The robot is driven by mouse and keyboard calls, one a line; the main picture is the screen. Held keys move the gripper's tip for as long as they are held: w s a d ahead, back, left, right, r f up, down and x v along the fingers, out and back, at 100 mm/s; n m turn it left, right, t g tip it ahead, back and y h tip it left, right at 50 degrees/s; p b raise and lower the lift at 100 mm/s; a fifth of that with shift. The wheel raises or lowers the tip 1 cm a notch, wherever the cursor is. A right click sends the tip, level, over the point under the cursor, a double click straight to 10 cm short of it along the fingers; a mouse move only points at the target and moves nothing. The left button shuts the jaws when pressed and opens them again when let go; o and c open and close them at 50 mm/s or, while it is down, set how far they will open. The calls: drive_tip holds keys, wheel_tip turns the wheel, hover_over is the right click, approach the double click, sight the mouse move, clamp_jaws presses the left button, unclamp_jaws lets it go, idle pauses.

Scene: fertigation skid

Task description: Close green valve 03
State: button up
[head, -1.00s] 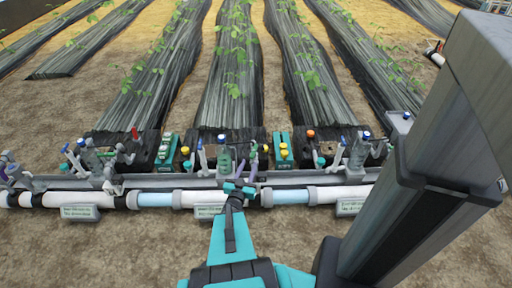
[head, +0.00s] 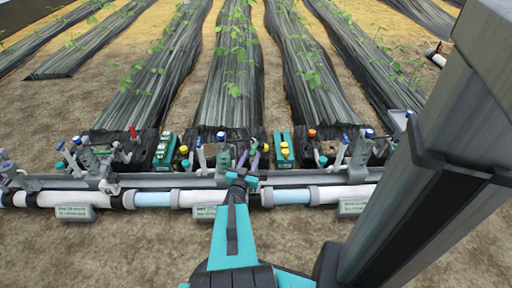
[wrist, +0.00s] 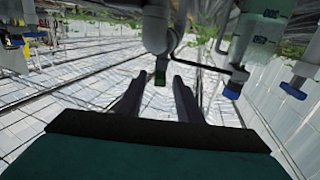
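My gripper (head: 243,176) is at the middle valve group on the pipe skid, close in front of its grey fittings in the head view. In the wrist view my gripper (wrist: 156,92) has its two dark fingers apart, with nothing between them. A small dark green piece (wrist: 161,72) hangs under a grey fitting (wrist: 156,28), just beyond the fingertips and roughly between them. It looks like a green valve handle, but no number is readable on it. In the head view my gripper and arm partly cover this spot, and I cannot pick out the green handle there.
Blue knobs (wrist: 234,88) sit on fittings right of the fingers, another (wrist: 294,91) farther right. A long rail (head: 170,180) carries valve groups to both sides. A blurred label plate (head: 205,212) sits left of my arm. Black-covered plant rows (head: 228,90) lie behind; bare soil in front.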

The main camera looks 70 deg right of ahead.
sight(256, 143)
drive_tip(key=shift+w+d+f+b, duration=0.15)
drive_tip(key=shift+d+b, duration=1.35)
drive_tip(key=shift+d, duration=0.5)
drive_tip(key=shift+w+d+b, duration=0.15)
drive_tip(key=shift+d+b, duration=0.15)
drive_tip(key=shift+d, duration=1.05)
drive_tip(key=shift+w+d+b, duration=0.1)
drive_tip(key=shift+d+b, duration=0.2)
drive_tip(key=shift+d, duration=1)
clamp_jaws()
